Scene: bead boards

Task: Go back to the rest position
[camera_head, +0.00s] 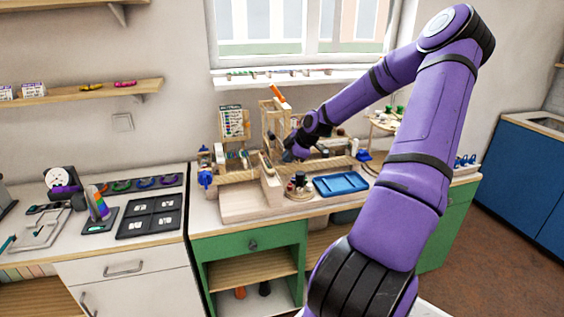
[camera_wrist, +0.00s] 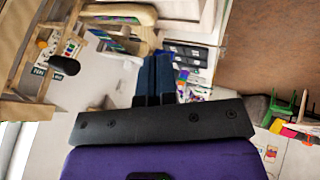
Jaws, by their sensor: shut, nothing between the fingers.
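My gripper (camera_head: 290,154) is at the end of my purple arm, over the back part of the green-fronted workbench in the head view. It is close to the wooden racks there, and I cannot tell whether it touches them. In the wrist view the two dark blue fingers (camera_wrist: 154,80) lie side by side, shut, with nothing between them.
A blue tray (camera_head: 341,183) and a round stand of small dark pieces (camera_head: 298,187) are on the bench near my gripper. A wooden rack (camera_head: 275,118) stands at the back. A black four-part tray (camera_head: 151,216) lies on the left counter. The floor at right is clear.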

